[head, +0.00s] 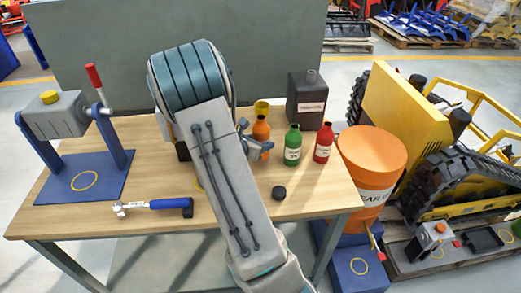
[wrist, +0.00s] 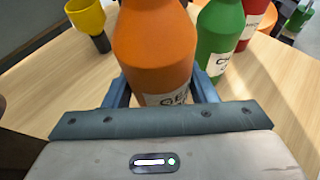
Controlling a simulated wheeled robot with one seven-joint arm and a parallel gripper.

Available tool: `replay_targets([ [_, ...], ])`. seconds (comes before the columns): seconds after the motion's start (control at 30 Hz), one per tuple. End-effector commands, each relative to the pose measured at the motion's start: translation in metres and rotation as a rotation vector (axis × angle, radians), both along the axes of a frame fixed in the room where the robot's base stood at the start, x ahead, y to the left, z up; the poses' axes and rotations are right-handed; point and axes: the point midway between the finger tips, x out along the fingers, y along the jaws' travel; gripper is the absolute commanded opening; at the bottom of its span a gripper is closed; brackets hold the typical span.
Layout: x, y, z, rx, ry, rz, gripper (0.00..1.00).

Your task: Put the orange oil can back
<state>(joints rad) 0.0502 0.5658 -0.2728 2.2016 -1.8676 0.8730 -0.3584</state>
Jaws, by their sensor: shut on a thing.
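The orange oil can (head: 261,130) is a bottle-shaped can with a pale label, standing upright at the back of the wooden table. It fills the middle of the wrist view (wrist: 154,45). My gripper (wrist: 158,98) is shut on its lower body, one finger on each side. In the head view my arm hides part of the can and most of the gripper. I cannot tell whether the can's base touches the table. A green bottle (head: 292,146) and a red bottle (head: 324,143) stand in a row to its right.
A yellow cup-like thing (wrist: 86,16) stands behind the can. A dark canister (head: 306,100) is at the back. A black cap (head: 279,193) and a blue-handled tool (head: 155,205) lie nearer the front. A large orange drum (head: 372,156) stands beyond the table's right edge.

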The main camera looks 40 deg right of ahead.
Motion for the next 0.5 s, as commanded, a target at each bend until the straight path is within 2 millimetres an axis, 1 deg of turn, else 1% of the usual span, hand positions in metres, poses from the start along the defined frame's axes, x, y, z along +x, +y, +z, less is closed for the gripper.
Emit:
replay_targets([
  [0.07,0.001,0.0,-0.006,-0.001,0.002,0.0,0.21],
  [0.2,0.0,0.0,-0.025,-0.001,0.004,0.0,0.21],
  [0.3,0.0,0.0,-0.035,-0.001,0.004,0.001,0.21],
  [0.4,0.0,0.0,-0.039,-0.001,0.0,0.0,0.21],
  [0.5,0.0,0.0,-0.04,-0.001,-0.002,0.001,0.21],
])
